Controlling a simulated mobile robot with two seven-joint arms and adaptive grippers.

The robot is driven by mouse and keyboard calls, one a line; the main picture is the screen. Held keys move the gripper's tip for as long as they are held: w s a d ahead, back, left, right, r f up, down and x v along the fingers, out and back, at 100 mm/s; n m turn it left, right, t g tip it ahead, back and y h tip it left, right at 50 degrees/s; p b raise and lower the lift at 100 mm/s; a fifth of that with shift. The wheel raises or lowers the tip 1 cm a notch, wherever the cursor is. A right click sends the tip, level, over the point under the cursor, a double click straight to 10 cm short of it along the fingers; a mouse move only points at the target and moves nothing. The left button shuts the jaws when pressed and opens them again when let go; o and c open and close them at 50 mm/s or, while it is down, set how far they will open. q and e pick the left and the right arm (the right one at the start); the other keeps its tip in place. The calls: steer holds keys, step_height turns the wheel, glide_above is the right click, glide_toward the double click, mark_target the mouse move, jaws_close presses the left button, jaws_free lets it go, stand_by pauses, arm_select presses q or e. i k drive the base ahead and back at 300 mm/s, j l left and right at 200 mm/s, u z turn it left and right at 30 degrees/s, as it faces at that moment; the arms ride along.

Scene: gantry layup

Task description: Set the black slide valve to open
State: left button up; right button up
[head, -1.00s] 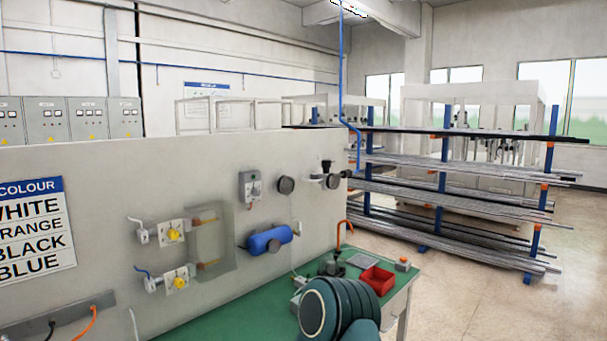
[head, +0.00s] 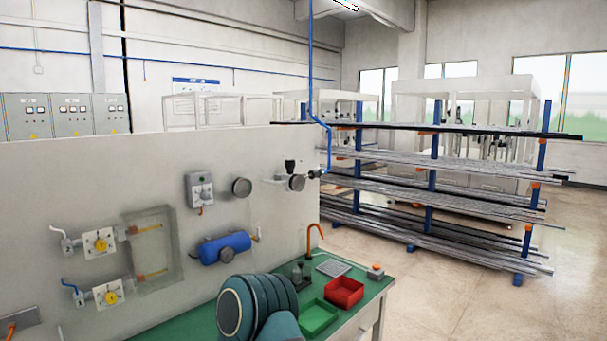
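On the panel's upper right, the air line carries a small black fitting (head: 315,174) where the blue hose meets it. A black knob-like part (head: 290,166) stands above a round gauge (head: 297,183) beside it. Either black part could be the black slide valve; they are too small to tell which, or how it is set. One of my arms, teal and grey, shows at the bottom centre in front of the bench. Neither gripper is in view.
The green-topped bench (head: 187,326) runs along the panel. It holds a red tray (head: 344,291), a green tray (head: 318,317), a grey pad (head: 333,268) and an orange hooked part (head: 314,237). A blue cylinder (head: 222,248) is on the panel. Open floor (head: 430,305) lies right.

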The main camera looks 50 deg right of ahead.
mark_target(317, 173)
steer(key=l+u, duration=0.1)
steer(key=l, duration=0.4)
steer(key=k+l+u, duration=0.1)
steer(key=l, duration=0.35)
steer(key=k+l, duration=0.15)
steer(key=l, duration=0.3)
steer(key=k+l+u, duration=0.15)
steer(key=l, duration=0.35)
steer(key=k+l, duration=0.1)
steer(key=l, duration=0.35)
steer(key=k+l, duration=0.15)
steer(key=l, duration=0.35)
steer(key=k+l, duration=0.1)
steer(key=l, duration=0.35)
steer(key=k+l, duration=0.1)
steer(key=l, duration=0.35)
steer(key=u, duration=0.05)
